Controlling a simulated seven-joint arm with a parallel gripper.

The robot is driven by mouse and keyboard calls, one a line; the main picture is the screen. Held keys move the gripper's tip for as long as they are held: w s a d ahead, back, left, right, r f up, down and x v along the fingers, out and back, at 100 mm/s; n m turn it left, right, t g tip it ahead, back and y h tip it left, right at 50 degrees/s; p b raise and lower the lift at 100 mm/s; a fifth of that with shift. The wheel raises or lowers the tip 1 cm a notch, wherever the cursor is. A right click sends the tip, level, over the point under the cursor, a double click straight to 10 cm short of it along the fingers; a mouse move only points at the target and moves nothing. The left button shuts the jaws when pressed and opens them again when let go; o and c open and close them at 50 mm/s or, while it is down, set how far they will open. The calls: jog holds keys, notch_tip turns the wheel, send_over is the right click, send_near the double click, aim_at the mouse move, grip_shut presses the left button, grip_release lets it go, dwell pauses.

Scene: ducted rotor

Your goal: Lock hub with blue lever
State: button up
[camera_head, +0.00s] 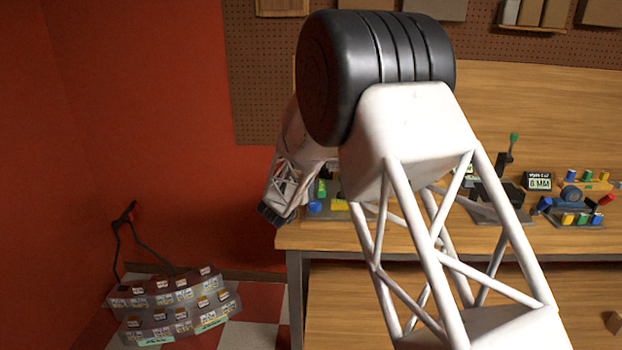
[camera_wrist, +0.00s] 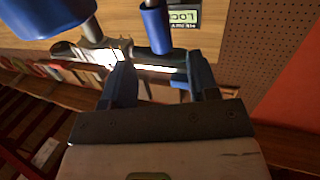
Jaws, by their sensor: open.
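In the wrist view a blue cylindrical grip (camera_wrist: 155,28), perhaps the blue lever, stands just beyond my fingertips. A larger blue round part (camera_wrist: 45,17) is at the upper left. A pale metal bar (camera_wrist: 155,68) runs across behind my fingers. My gripper (camera_wrist: 160,75) is open, with a gap between its two dark-blue fingers and nothing clearly held. In the head view my gripper (camera_head: 272,214) is by the table's left edge, close to a small blue part (camera_head: 315,207). My arm hides much of the hub area, and I cannot make out the hub.
A small label plate (camera_wrist: 185,14) reads upside down beside the blue grip. On the table (camera_head: 400,238), a black fixture with a green-tipped lever (camera_head: 513,140) and a coloured device (camera_head: 571,195) stand right. A rack of labelled boxes (camera_head: 172,305) is low at left, by the red wall (camera_head: 150,110).

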jog(key=shift+w+a+f+m+g+h, duration=0.15)
jog(key=shift+w+a+m+g+h, duration=0.2)
jog(key=shift+m+h, duration=0.5)
jog(key=shift+w+a+f+m+g+h, duration=0.1)
jog(key=shift+w+a+m+g+h, duration=0.25)
jog(key=shift+h, duration=0.9)
jog(key=shift+x, duration=3.9)
jog(key=shift+r, duration=0.1)
jog(key=shift+s, duration=0.1)
grip_shut()
